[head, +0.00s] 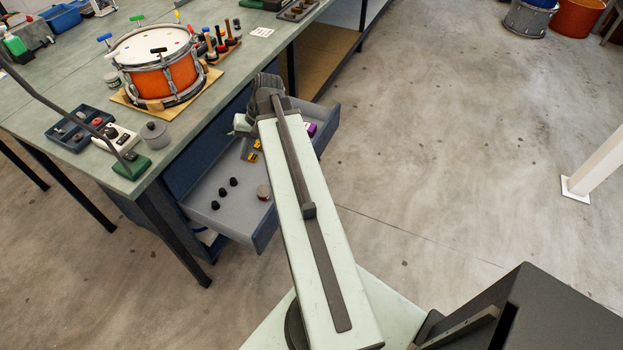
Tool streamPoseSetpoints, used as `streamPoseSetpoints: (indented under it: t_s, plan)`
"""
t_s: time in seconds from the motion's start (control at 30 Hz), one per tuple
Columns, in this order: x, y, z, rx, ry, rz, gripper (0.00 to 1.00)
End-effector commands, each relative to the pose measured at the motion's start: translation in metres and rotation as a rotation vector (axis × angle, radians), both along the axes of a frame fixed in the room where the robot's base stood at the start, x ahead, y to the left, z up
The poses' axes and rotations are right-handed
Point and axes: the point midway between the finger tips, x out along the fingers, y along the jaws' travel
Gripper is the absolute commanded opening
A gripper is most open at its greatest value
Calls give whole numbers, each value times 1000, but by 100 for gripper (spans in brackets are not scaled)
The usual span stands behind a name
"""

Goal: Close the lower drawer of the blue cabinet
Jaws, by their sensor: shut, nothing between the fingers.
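The blue cabinet (192,165) stands under the workbench. One of its drawers (207,212) is pulled well out, showing a grey inside and a blue front. I cannot tell for sure whether it is the lower one. Black knobs, a small round tin, yellow pieces and a purple item lie in it. My arm crosses over the drawer and hides its middle and part of its front. My gripper (266,88) is at the arm's far end, above the drawer's far part near the bench edge. It is shut and empty; its fingertips are hard to make out.
The workbench (60,105) carries an orange drum (163,70), a blue tray (80,128), a grey pot (155,135) and a lamp with a green base (132,166). Bench legs stand beside the cabinet. The concrete floor to the right is clear up to a white post (598,165).

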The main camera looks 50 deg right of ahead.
Motion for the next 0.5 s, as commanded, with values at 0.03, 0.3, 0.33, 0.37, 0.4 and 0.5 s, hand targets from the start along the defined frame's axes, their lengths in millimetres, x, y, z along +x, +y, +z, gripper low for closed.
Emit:
streamPoseSetpoints:
  t_s: [0.03, 0.3, 0.33, 0.37, 0.4, 0.5]
  plan:
    - [-14, -44, -51, 40, -33, -99, 0]
    - [-121, -220, -128, 207, -258, -531, 0]
    - [-132, -233, -132, 216, -278, -563, 0]
    - [-142, -243, -135, 223, -296, -591, 0]
    - [-154, -254, -137, 232, -317, -621, 0]
    - [-172, -271, -138, 245, -350, -667, 0]
